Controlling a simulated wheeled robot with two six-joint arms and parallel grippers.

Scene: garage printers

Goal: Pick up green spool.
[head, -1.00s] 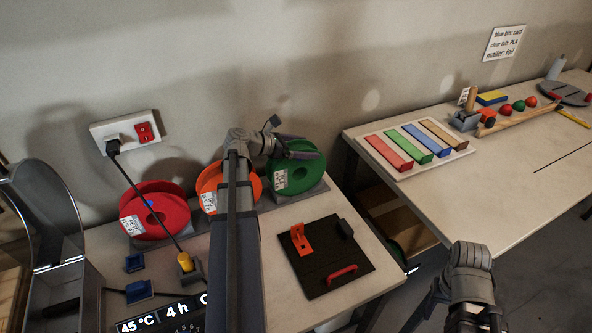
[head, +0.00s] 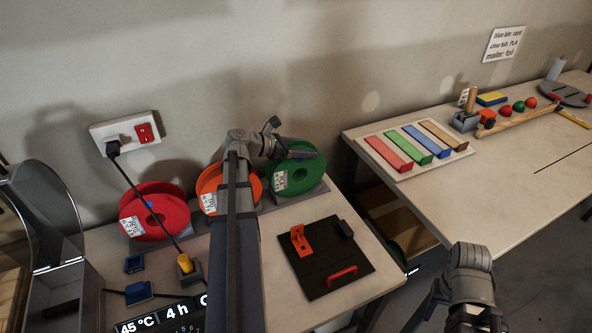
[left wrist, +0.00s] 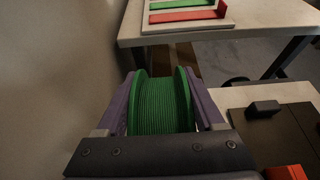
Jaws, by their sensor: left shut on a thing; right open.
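The green spool (head: 296,176) stands upright at the right end of the row of spools on the left table. It has a white label on its near side. My left gripper (head: 300,153) is at the top of the spool. In the left wrist view the green spool (left wrist: 160,103) lies between the two fingers of my left gripper (left wrist: 162,115), which are shut on its two flanges. Whether the spool is clear of its grey holder, I cannot tell. My right gripper (head: 445,312) is low in the head view, away from the spool, partly cut off by the frame edge.
An orange spool (head: 212,183), partly behind my left arm, and a red spool (head: 155,211) stand left of the green one. A black plate (head: 325,262) lies in front. A second table (head: 500,170) with coloured strips is to the right, across a gap.

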